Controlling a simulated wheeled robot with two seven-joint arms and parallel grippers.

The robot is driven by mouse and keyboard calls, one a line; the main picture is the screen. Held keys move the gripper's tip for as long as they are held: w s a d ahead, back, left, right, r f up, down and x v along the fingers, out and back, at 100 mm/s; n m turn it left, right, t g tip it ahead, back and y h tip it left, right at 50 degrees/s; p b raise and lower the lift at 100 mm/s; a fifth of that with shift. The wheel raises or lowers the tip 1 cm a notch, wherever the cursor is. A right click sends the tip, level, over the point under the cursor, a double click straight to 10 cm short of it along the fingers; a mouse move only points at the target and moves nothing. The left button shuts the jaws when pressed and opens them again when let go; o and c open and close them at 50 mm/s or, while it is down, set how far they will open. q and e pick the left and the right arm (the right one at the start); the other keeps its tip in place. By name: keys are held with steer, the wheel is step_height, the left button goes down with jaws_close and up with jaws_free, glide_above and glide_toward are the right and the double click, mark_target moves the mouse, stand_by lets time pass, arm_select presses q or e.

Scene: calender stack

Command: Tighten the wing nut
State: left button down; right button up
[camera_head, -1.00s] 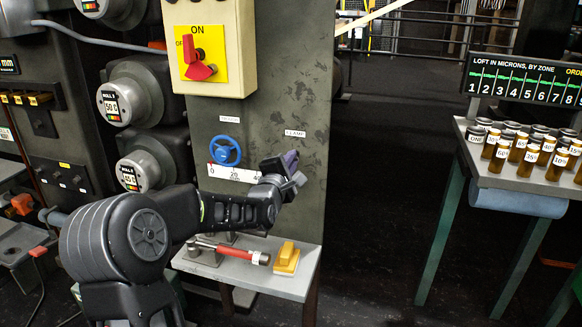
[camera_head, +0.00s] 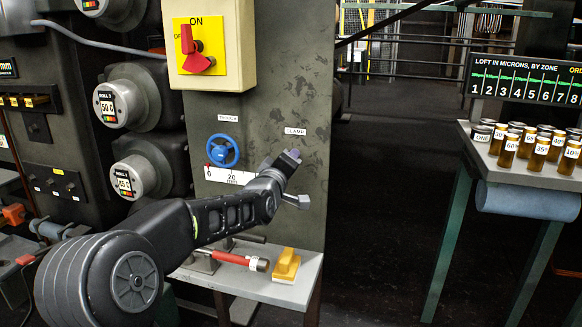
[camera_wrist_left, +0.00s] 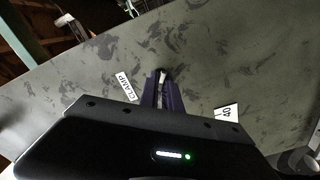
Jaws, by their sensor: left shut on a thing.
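My left gripper (camera_head: 291,156) is at the dark grey panel (camera_head: 275,100), just below and left of the CLAMP label (camera_head: 295,131). In the left wrist view its two purple-dark fingers (camera_wrist_left: 161,90) are shut on a small pale metal piece, the wing nut (camera_wrist_left: 162,76). Only a bit of the wing nut shows between the fingertips; the head view hides it behind the gripper. My right gripper is not in view.
A blue handwheel (camera_head: 222,151) is left of my gripper, above a white scale (camera_head: 228,176). Below, a shelf (camera_head: 268,290) bears a red-handled tool (camera_head: 240,261) and a yellow block (camera_head: 286,265). A red switch (camera_head: 195,50) sits above. Right of the panel is open floor.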

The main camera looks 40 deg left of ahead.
arm_select(q)
steer(key=m+b, duration=0.1)
steer(key=m, duration=0.2)
steer(key=shift+f+m, duration=0.15)
steer(key=shift+m, duration=0.25)
steer(key=m, duration=0.3)
steer(key=shift+m+b, duration=0.3)
steer(key=m, duration=0.4)
steer(key=shift+m, duration=0.3)
steer(key=m+p, duration=0.1)
steer(key=m, duration=0.3)
steer(key=shift+m, duration=0.3)
steer(key=m+p, duration=0.1)
steer(key=m, duration=0.3)
steer(key=m+p, duration=0.1)
steer(key=m, duration=0.4)
steer(key=m+p, duration=0.1)
steer(key=m, duration=0.3)
steer(key=shift+m, duration=0.3)
steer(key=shift+m+p, duration=0.75)
steer(key=shift+m, duration=1.45)
steer(key=shift+f, duration=0.1)
